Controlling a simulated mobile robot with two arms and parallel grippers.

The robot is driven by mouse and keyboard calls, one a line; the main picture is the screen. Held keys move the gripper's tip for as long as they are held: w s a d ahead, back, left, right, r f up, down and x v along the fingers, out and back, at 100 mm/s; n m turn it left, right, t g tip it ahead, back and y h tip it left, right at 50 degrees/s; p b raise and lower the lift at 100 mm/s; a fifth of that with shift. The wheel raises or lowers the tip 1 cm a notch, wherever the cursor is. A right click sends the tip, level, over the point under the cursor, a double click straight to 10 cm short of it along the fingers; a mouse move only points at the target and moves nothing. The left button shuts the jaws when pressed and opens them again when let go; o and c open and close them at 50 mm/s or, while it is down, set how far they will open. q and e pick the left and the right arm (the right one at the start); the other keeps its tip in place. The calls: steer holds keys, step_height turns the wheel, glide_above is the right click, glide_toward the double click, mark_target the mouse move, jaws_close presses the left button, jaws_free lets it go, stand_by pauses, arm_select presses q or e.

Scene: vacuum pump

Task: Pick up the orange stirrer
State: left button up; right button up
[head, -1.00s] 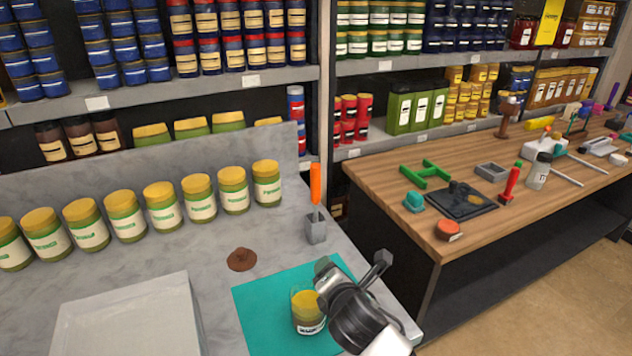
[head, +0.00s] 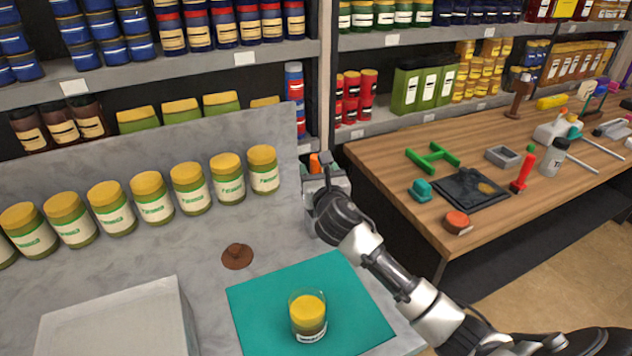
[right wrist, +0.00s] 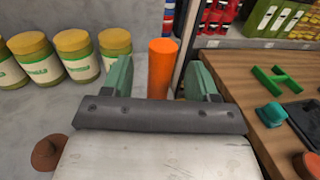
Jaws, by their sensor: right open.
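The orange stirrer (head: 314,163) shows only by the top of its handle in the head view; my right gripper hides the rest and its grey holder. In the right wrist view its orange handle (right wrist: 162,68) stands upright between the two green fingers. My right gripper (head: 322,172) is open around the handle, with a visible space on each side in the right wrist view (right wrist: 160,80). The lower part of the stirrer is hidden behind the gripper body. My left gripper is not in view.
A row of yellow-lidded jars (head: 152,198) stands on the marble counter to the left. A glass of yellow and brown content (head: 308,315) stands on a teal mat (head: 262,302). A brown patch (head: 237,256) lies nearby. A wooden workbench (head: 400,162) with tools is at right.

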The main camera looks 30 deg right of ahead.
steer(key=x, duration=0.3)
steer(key=shift+w+d+p, duration=0.1)
steer(key=shift+w+p, duration=0.05)
steer(key=shift+p, duration=0.25)
steer(key=shift+w+d+f, duration=0.15)
steer(key=shift+w, duration=0.4)
steer(key=shift+c, duration=0.4)
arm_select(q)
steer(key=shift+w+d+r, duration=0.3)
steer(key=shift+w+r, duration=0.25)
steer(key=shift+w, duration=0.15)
arm_select(e)
steer(key=c, duration=1)
